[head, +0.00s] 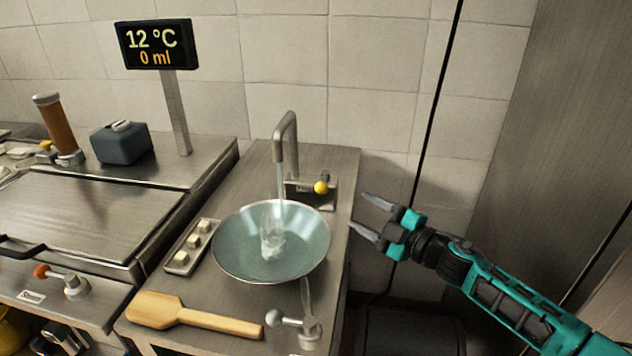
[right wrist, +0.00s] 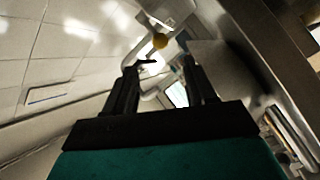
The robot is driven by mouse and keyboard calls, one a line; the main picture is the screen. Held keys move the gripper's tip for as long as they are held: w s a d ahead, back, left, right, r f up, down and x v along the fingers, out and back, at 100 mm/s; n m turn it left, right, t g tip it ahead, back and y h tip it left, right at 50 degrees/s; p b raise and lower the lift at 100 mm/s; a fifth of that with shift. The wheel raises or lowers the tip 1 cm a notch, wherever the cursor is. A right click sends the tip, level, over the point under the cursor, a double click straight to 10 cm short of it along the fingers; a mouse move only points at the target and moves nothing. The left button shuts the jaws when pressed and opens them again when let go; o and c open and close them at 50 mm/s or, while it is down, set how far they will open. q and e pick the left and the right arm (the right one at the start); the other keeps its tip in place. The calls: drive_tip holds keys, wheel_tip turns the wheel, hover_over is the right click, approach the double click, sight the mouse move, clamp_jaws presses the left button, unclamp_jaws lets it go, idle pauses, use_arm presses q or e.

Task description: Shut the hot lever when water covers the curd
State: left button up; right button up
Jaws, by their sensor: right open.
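A tap (head: 287,145) pours a stream of water into a wide pale-blue bowl (head: 228,262) with a steel rim. A whitish, see-through patch (head: 272,243) shows in the bowl where the stream lands; I cannot tell whether curd lies there. Several pale cubes (head: 197,241) sit on a small tray left of the bowl. A lever with a yellow knob (head: 321,187) is beside the tap; the knob also shows beyond my fingers in the right wrist view (right wrist: 160,41). I see no mark naming it hot. My right gripper (head: 359,212) is open and empty, right of the counter and apart from this lever.
A display (head: 157,44) reads 12 °C and 0 ml. A grey-knobbed lever (head: 290,322) and a wooden paddle (head: 180,313) are at the counter's front. An orange-knobbed lever (head: 60,277) is on the left unit. A tall panel (head: 560,130) stands at right.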

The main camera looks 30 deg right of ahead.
sight(326, 191)
drive_tip(key=x, duration=1.2)
drive_tip(key=shift+w+a, duration=0.2)
drive_tip(key=shift+w, duration=0.15)
drive_tip(key=shift+c, duration=0.4)
clamp_jaws()
